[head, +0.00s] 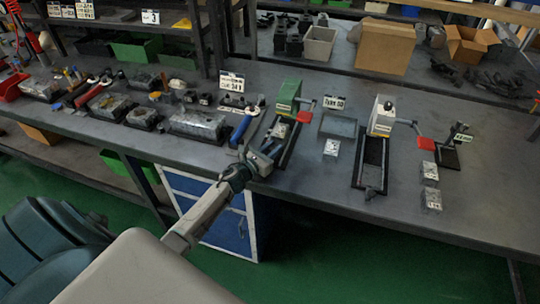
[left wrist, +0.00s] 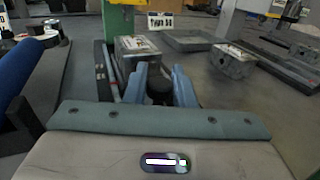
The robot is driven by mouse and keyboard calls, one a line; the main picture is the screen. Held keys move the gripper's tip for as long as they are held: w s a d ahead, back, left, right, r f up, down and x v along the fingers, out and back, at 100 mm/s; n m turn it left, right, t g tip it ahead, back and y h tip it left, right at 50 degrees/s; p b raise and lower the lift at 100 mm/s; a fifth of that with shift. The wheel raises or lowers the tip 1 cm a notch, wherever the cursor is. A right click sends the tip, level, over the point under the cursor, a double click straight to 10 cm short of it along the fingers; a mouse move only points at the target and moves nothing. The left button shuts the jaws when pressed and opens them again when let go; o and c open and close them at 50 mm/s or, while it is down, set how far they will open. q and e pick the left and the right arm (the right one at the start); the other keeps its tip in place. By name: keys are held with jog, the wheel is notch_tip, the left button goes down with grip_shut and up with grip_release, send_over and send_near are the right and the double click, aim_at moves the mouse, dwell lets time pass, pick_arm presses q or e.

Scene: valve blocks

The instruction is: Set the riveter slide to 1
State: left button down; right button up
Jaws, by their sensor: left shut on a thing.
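A bench press with a green head (head: 286,98), a red lever and a black rail (head: 287,152) stands at mid-bench. A metal block (head: 279,131) with a pale label sits on the rail, and it also shows in the left wrist view (left wrist: 137,52). My left gripper (head: 260,163) is at the near end of this rail. In the left wrist view its blue fingers (left wrist: 159,92) are shut on a dark round knob (left wrist: 159,84), just in front of the block. I cannot read any slide markings. My right gripper is not in view.
A second press (head: 381,115) with a black rail stands to the right, with small metal blocks (head: 430,171) beside it. A grey tray (head: 338,126) and a block (head: 331,148) lie between the presses. A blue-handled tool (head: 240,130) lies close on the left.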

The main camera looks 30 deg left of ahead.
pick_arm(q)
jog(key=shift+s, duration=0.1)
jog(key=c, duration=1.3)
grip_release()
jog(key=shift+o, duration=0.2)
jog(key=s+b, duration=0.1)
jog(key=s, duration=0.2)
jog(key=s+a+b, duration=0.1)
jog(key=s+b, duration=0.1)
jog(key=s, duration=0.1)
jog(key=s+b, duration=0.2)
jog(key=s, duration=0.1)
jog(key=shift+a+f, duration=0.2)
jog(key=shift+f, duration=0.15)
jog(key=shift+s+a+r+b, duration=0.1)
jog(key=shift+s+b, duration=0.15)
jog(key=shift+b, duration=0.2)
jog(key=shift+s+r+b, duration=0.1)
jog(key=shift+s+b, duration=0.3)
jog(key=shift+s+r, duration=0.1)
jog(key=shift+s, duration=0.1)
